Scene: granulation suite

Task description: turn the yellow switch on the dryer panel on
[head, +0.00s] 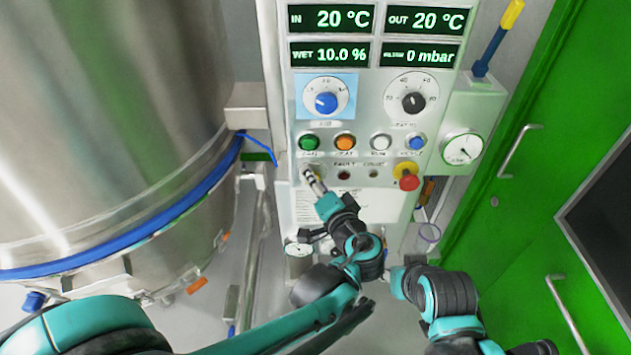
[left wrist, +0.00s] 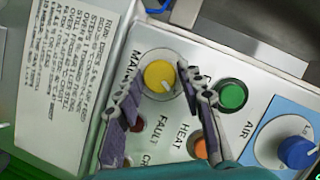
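The yellow switch (left wrist: 158,75) is a round knob with a pale pointer mark, on the dryer panel (head: 372,120). My left gripper (head: 311,177) is at the panel's lower left, below the green button, and covers most of the switch in the head view. In the left wrist view the left gripper (left wrist: 159,84) is open, one finger on each side of the knob's near edge. I cannot tell whether the fingers touch it.
A green button (head: 309,142), orange button (head: 345,142) and blue dial (head: 326,102) sit close above the switch. A red emergency stop (head: 408,178) is to the right. A large steel vessel (head: 110,120) stands left, and green doors (head: 540,180) are right.

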